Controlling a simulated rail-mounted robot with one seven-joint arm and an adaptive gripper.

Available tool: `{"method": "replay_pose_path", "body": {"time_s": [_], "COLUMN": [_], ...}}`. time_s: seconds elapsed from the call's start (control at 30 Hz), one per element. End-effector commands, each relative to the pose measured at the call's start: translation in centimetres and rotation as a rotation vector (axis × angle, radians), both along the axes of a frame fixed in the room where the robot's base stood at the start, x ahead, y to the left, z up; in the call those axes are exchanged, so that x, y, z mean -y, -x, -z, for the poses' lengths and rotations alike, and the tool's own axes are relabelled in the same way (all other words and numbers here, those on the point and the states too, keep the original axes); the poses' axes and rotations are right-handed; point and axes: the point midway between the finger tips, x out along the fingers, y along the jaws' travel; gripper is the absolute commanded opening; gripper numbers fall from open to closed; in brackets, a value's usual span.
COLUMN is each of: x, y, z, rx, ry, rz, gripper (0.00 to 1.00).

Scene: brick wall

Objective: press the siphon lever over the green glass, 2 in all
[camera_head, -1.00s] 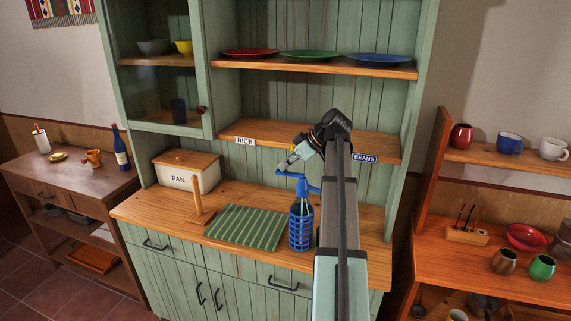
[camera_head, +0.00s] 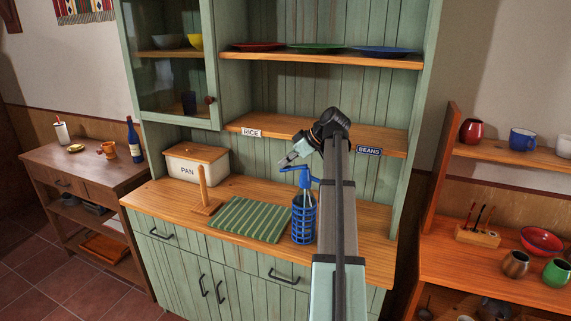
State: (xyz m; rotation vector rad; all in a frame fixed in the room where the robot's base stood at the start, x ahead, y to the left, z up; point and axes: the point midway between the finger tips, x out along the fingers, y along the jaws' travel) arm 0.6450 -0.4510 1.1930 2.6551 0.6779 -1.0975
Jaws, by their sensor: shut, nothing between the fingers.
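The siphon (camera_head: 303,217) is a bottle in a blue cage, upright on the wooden counter, right of the green striped cloth. Its blue spout or lever (camera_head: 290,168) reaches left from the top; which part is the lever is too small to tell. My gripper (camera_head: 284,162) is shut and empty just above this blue part, pointing down to the left. Whether it touches is unclear. I cannot make out the green glass on the counter; my arm hides the area right of the siphon.
The striped cloth (camera_head: 249,220), a wooden upright holder (camera_head: 204,193) and the PAN box (camera_head: 197,164) stand left of the siphon. The shelf (camera_head: 288,133) with RICE and BEANS labels is close above my gripper. A green cup (camera_head: 557,271) sits on the right-hand unit.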

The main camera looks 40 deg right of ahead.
Motion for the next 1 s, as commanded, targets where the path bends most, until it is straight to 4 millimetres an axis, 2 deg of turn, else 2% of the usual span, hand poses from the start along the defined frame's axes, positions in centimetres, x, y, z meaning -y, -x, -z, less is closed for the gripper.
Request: {"method": "replay_pose_path", "body": {"time_s": [0.5,0.87,1.0], "x": [0.0,0.0,-0.1], "y": [0.0,0.0,-0.1], "z": [-1.5,-1.6,-2.4], "rx": [-0.002,-0.002,-0.002], "ry": [0.001,0.001,0.001], "rz": [0.000,0.000,-0.001], "gripper": [0.00,0.00,0.00]}}
